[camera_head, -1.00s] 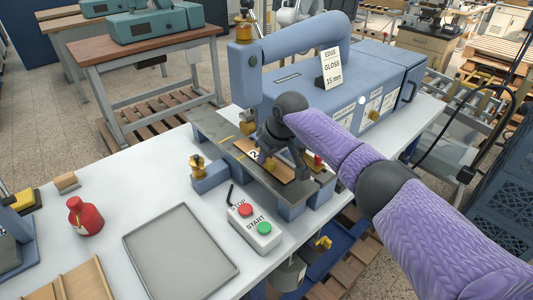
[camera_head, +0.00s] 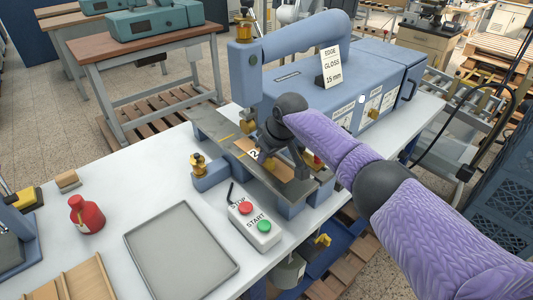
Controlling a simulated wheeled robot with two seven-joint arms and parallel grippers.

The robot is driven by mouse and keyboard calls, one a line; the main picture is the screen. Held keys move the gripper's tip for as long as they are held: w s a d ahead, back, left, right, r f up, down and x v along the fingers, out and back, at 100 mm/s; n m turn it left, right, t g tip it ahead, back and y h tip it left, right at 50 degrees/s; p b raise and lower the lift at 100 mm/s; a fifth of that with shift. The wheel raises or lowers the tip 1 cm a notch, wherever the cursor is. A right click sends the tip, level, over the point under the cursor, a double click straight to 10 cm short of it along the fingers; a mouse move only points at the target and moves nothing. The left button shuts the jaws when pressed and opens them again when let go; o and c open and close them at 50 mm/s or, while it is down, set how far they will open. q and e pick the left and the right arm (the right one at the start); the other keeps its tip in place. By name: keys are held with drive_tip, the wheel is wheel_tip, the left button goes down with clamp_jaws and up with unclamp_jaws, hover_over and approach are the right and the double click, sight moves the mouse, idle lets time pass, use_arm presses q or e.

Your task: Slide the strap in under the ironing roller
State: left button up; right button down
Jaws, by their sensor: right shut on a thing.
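The strap (camera_head: 279,170) is a flat tan strip lying on the dark plate (camera_head: 211,124) of the blue machine, with a white tag marked "2" on it. My right gripper (camera_head: 266,160) comes down over the strap from the right and is shut on it; its fingertips are partly hidden. The ironing roller is hard to make out beneath the blue machine head (camera_head: 247,85), beside a small brass part (camera_head: 248,127). My left gripper is not in view.
A control box (camera_head: 254,224) with red and green buttons stands in front of the plate. A grey tray (camera_head: 180,250), red bottle (camera_head: 86,214) and wooden rack (camera_head: 88,282) lie to the left. White bench top is clear behind the tray.

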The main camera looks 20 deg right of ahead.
drive_tip(key=c, duration=0.9)
unclamp_jaws()
drive_tip(key=o, duration=0.4)
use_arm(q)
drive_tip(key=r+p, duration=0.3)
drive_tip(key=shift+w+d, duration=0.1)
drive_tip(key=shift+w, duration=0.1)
use_arm(e)
drive_tip(key=v, duration=1)
drive_tip(key=shift+w, duration=0.1)
